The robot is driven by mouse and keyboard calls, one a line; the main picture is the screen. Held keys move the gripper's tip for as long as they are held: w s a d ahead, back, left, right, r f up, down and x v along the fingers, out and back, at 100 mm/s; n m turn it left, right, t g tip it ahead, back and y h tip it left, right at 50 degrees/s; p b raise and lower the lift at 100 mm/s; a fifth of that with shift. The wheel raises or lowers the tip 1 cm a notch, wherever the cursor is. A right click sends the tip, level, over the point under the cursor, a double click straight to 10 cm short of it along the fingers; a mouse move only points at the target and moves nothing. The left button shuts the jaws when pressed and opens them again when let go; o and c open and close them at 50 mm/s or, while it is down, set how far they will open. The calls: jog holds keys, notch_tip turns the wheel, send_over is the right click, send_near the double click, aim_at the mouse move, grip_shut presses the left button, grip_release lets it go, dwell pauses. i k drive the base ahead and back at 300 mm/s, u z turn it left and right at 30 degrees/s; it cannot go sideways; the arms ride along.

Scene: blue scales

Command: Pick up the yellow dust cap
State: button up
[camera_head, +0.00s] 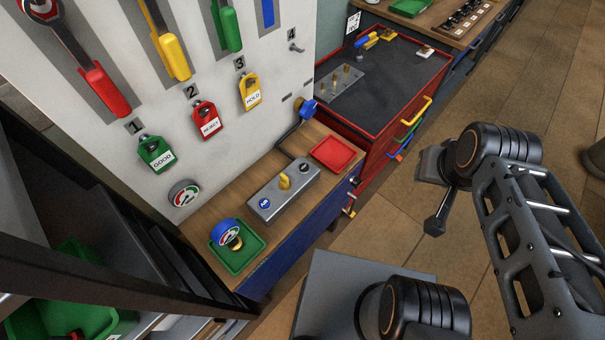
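Other yellow pieces (388,37) lie at the back of the red cart's top, too small to identify. The dark end of my arm, with my gripper (436,212), hangs over the floor at right, well apart from the block and the cart. Its fingers are not clear enough to tell open from shut, and I see nothing held there.
A gauge with a blue rim (226,232) sits in a green tray (237,262) at the shelf's left end. A red tray (333,153) lies at the right end. The white tool panel (215,160) with tagged padlocks rises behind. Open floor (385,225) lies right of the shelf.

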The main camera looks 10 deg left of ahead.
aim_at(285, 180)
jog(key=z, duration=0.05)
jog(key=k, duration=0.85)
jog(key=u, duration=1.2)
jog(key=i, duration=0.5)
jog(key=u, duration=0.1)
